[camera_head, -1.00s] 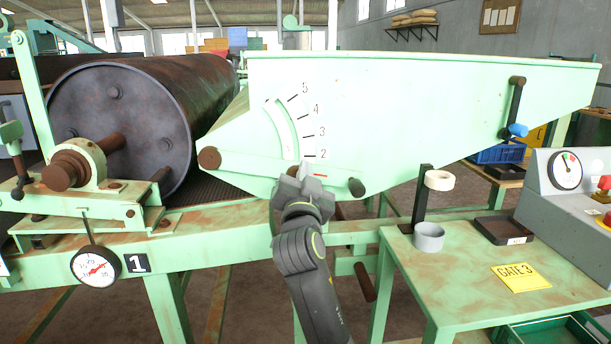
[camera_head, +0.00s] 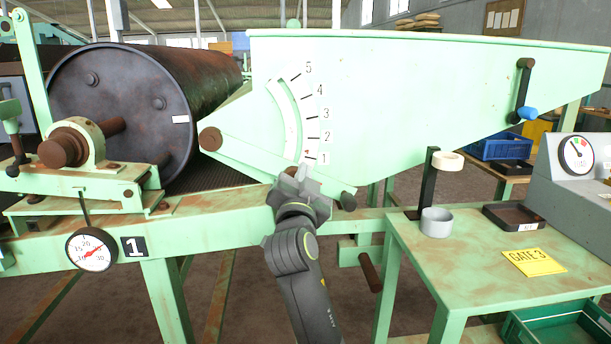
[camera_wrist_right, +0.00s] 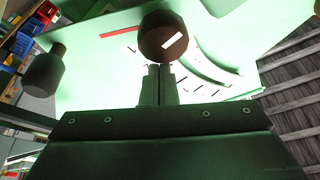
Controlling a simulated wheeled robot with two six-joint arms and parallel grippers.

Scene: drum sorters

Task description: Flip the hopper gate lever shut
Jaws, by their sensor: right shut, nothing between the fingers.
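The gate lever (camera_head: 262,165) is a pale green bar on the hopper (camera_head: 430,90). It runs from a rusty round pivot (camera_head: 209,139) down to the right, ending in a dark knob (camera_head: 348,201). It crosses the bottom of the 1 to 5 scale near the 1. My right gripper (camera_head: 300,172) is shut and empty, in front of the lever's outer half. Whether it touches the lever I cannot tell. In the right wrist view its closed fingers (camera_wrist_right: 158,85) point at the hopper face, with the dark knob (camera_wrist_right: 42,75) at left. My left gripper is out of view.
A blue-gripped crank (camera_head: 522,95) is on the hopper's right side. A green bench (camera_head: 455,265) at right holds a grey cup (camera_head: 436,221), a black tray (camera_head: 512,217) and a yellow GATE 3 card (camera_head: 534,262). A large drum (camera_head: 120,110) stands at left.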

